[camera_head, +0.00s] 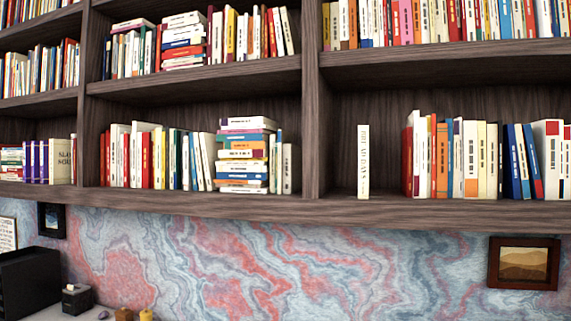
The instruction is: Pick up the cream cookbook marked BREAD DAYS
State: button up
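A thin cream book (363,161) stands upright, spine outward, near the left end of the lower right shelf compartment. Dark lettering runs down its spine; it is small, and I read it only in part, ending in something like "DAYS". It stands apart from the books to its right and from the upright divider to its left. My gripper is not in view.
Bare shelf board (388,194) lies on both sides of the cream book. A row of books (470,158) fills the right of that compartment. A divider (315,130) stands to the left. Below are a marbled wall (280,265) and a framed picture (523,263).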

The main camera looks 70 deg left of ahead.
aim_at(363, 144)
jog(key=u, duration=1.65)
